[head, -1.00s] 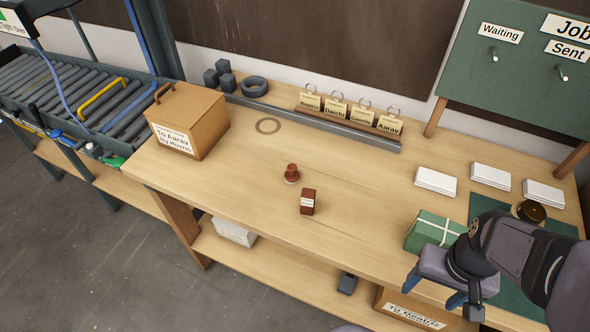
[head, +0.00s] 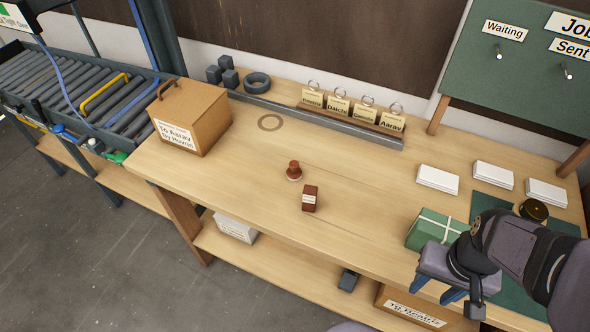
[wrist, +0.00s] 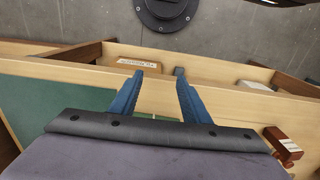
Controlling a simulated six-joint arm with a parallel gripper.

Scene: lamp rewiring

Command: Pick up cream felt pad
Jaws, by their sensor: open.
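I cannot make out a cream felt pad in either view. My gripper (head: 437,289) is at the front right edge of the workbench, in front of a green box with a white ribbon (head: 428,228). Its two blue fingers are apart with nothing between them. In the wrist view the open fingers (wrist: 158,72) reach over the bench's front edge, above the lower shelf and floor.
A round stamp (head: 294,171) and a dark red block (head: 310,199) stand mid-bench. White card stacks (head: 437,180) and a dark round tin (head: 534,210) are at right, by a green mat (head: 490,203). A cardboard box (head: 207,125) stands at left. The bench's front middle is clear.

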